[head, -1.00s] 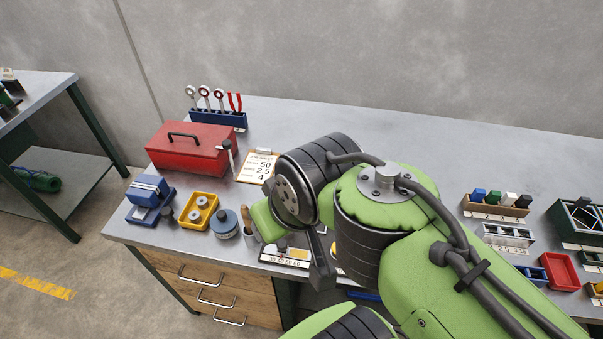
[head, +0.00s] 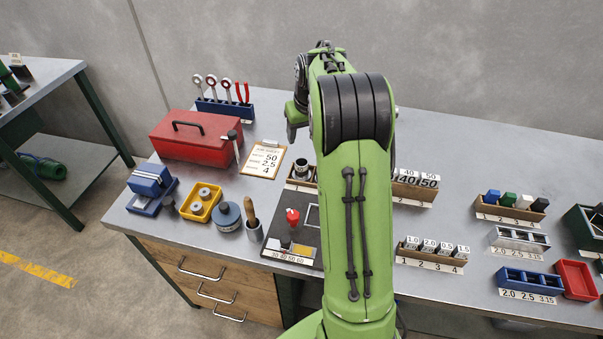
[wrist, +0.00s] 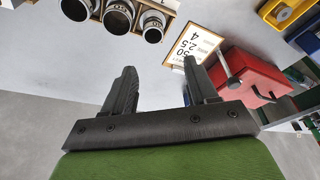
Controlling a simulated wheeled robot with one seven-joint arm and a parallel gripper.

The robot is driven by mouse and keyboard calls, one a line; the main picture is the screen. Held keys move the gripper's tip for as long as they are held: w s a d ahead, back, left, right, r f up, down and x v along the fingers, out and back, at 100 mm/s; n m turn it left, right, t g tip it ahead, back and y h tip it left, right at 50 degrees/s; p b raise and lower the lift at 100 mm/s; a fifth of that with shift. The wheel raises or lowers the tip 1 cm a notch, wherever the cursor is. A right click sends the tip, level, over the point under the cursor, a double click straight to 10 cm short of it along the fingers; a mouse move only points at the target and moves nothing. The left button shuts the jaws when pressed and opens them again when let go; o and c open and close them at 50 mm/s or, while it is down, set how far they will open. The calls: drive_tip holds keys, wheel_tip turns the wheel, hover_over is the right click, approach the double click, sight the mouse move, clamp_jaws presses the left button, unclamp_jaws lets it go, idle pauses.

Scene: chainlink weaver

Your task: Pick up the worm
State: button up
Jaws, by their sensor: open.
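No part is plainly marked as the worm. The likely candidates are the dark-mouthed metal cylinders (wrist: 118,16) in a wooden rack on the bench, near the top left of the wrist view. One such cylinder (head: 301,168) shows in the head view beside my arm, and number-labelled ones (head: 429,181) show right of it. My arm hides the rack's middle. My gripper (wrist: 160,68) is open with nothing between its fingers. In the head view my gripper (head: 293,130) is above the back of the bench, apart from the rack.
A clipboard (head: 263,160) reading 50, 2.5 and 4 lies left of the rack. A red toolbox (head: 190,140) and tool holder (head: 226,109) stand further left. A black plate with a red knob (head: 293,217) is in front. Small racks (head: 508,215) fill the right. The back centre-right is clear.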

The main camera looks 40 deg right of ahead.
drive_tip(key=d+f, duration=0.2)
drive_tip(key=b, duration=0.1)
approach(302, 164)
drive_tip(key=x, duration=0.5)
drive_tip(key=a+x, duration=0.1)
drive_tip(key=x, duration=0.2)
drive_tip(key=shift+s+f, duration=0.1)
drive_tip(key=shift+s, duration=0.2)
drive_tip(key=shift+c, duration=0.8)
clamp_jaws()
